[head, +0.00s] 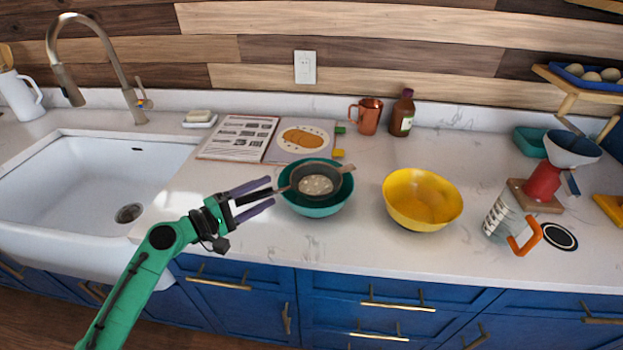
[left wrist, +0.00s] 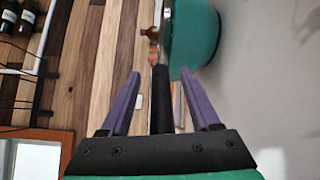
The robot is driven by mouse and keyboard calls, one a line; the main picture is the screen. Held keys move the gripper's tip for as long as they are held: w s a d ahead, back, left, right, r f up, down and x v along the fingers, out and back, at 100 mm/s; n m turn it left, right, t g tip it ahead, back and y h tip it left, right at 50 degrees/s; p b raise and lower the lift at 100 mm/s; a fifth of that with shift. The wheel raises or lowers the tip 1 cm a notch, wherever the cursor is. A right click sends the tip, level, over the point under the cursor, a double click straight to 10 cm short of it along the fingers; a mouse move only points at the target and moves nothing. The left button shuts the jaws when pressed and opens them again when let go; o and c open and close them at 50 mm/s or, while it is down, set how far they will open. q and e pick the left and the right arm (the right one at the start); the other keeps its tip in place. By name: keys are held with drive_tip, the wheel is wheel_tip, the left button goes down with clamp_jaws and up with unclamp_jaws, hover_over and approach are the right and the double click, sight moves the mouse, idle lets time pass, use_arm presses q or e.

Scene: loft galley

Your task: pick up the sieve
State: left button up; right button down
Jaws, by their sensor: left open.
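The sieve (head: 312,174) has a dark round basket and a black handle. Its basket rests in the teal bowl (head: 322,211), with a pale patch showing inside it. The handle points left, past the bowl's rim. My left gripper (head: 270,192) is open at the bowl's left side, with the handle between its two purple fingers. In the left wrist view the black handle of the sieve (left wrist: 160,98) runs between the open fingers (left wrist: 161,74), with a gap on each side. The teal bowl (left wrist: 197,35) is just beyond. My right gripper is not in view.
A yellow bowl (head: 422,198) stands right of the teal bowl. An open book (head: 238,137) lies behind it, with a copper mug (head: 369,116) and brown bottle (head: 402,113) nearby. The white sink (head: 85,180) is at left. A glass jar (head: 507,215) stands at right.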

use_arm(q)
drive_tip(key=shift+w+d+f, duration=0.1)
clamp_jaws()
idle(1.3)
